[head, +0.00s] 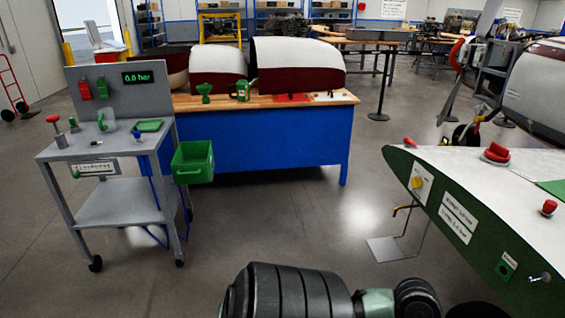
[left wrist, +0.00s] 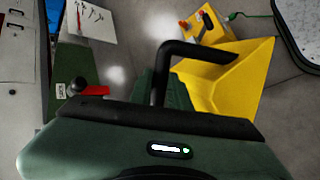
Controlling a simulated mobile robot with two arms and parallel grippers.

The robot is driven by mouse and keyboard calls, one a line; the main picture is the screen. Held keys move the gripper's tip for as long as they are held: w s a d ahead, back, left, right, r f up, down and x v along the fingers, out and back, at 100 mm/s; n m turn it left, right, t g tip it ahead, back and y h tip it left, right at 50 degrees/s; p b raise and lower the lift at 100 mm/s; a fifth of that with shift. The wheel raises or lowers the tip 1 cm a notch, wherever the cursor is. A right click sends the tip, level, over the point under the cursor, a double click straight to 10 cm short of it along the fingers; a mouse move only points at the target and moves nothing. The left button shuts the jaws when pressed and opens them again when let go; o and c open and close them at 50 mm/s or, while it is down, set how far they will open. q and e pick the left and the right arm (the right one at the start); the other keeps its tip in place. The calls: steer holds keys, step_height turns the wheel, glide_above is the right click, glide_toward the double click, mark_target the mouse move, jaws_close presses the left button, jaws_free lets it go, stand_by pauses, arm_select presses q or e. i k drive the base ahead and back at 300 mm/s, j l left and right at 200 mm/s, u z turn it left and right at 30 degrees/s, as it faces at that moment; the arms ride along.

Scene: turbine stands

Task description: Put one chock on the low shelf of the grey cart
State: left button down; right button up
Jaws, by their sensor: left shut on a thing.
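The grey cart (head: 75,152) stands at the left in the head view. Its low shelf (head: 118,203) is bare. A yellow wedge-shaped chock (left wrist: 232,82) with a bent black handle (left wrist: 205,52) shows large in the left wrist view. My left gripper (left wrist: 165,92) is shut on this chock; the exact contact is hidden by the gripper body. My left gripper's jaws do not show in the head view. My right gripper is in neither view.
A green bin (head: 193,163) hangs at the cart's right side. A blue bench (head: 262,145) stands behind it. The green and white cowling (head: 480,200) fills the right. A thin stand (head: 388,248) is on the floor. The floor before the cart is clear.

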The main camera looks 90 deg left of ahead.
mark_target(132, 212)
steer(key=k+j+u, duration=0.1)
steer(key=u, duration=0.35)
steer(key=j+u, duration=0.2)
steer(key=u, duration=0.25)
steer(key=j+u, duration=0.2)
steer(key=u, duration=0.25)
steer(key=j+u, duration=0.25)
steer(key=u, duration=0.2)
steer(key=j+u, duration=0.15)
steer(key=j, duration=0.2)
steer(key=i+j+u, duration=0.2)
steer(key=j, duration=0.15)
steer(key=j+u, duration=0.15)
steer(key=j, duration=0.25)
steer(key=i+j+u, duration=0.15)
steer(key=j, duration=0.2)
steer(key=i+j+u, duration=0.2)
steer(key=i+j, duration=0.1)
steer(key=j, duration=0.25)
steer(key=i+j, duration=0.15)
steer(key=j, duration=0.2)
steer(key=i+j, duration=0.1)
steer(key=j, duration=0.25)
